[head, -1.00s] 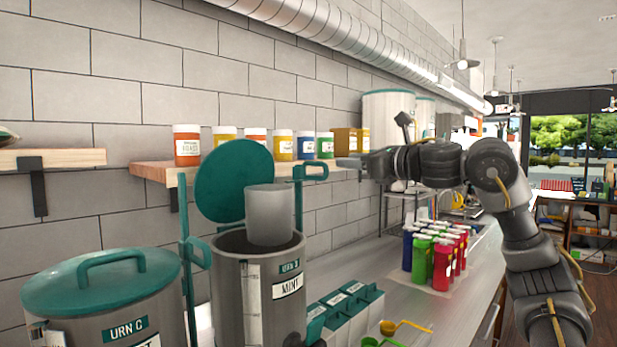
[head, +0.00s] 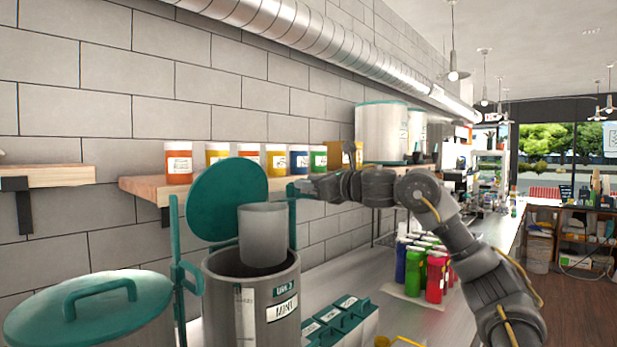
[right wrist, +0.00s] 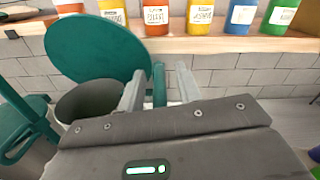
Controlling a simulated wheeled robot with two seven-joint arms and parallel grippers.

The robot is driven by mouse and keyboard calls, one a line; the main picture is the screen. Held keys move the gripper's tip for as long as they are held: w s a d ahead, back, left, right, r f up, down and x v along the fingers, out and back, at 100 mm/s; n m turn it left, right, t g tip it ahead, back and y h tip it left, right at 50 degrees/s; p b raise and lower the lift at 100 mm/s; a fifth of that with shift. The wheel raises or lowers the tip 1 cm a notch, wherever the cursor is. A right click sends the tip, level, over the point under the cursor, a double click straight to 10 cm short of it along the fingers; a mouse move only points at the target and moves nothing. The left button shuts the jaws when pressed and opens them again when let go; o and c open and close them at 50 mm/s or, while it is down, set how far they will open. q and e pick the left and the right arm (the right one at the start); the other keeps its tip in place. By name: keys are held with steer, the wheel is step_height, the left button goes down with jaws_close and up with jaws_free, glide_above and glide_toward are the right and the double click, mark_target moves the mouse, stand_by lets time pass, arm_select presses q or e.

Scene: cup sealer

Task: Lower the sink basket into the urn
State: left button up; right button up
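The sink basket, a pale grey cylinder (head: 263,235), stands upright in the mouth of the grey urn (head: 262,305), most of it above the rim. The urn's round teal lid (head: 222,200) is tipped up behind it; the lid also shows in the right wrist view (right wrist: 95,45). A teal post (head: 292,225) rises at the urn's right side. My right gripper (head: 300,187) is at the top of this post. In the right wrist view its two fingers (right wrist: 158,90) are apart, with the teal post between or behind them; contact is unclear. My left gripper is out of view.
A closed urn with a teal lid (head: 95,305) stands at the left front. A wooden shelf (head: 150,187) with several jars runs along the wall. Teal boxes (head: 340,318) and coloured bottles (head: 414,265) stand on the counter to the right.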

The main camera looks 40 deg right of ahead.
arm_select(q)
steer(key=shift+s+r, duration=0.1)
arm_select(e)
steer(key=shift+w, duration=0.3)
jaws_close()
steer(key=shift+a, duration=0.1)
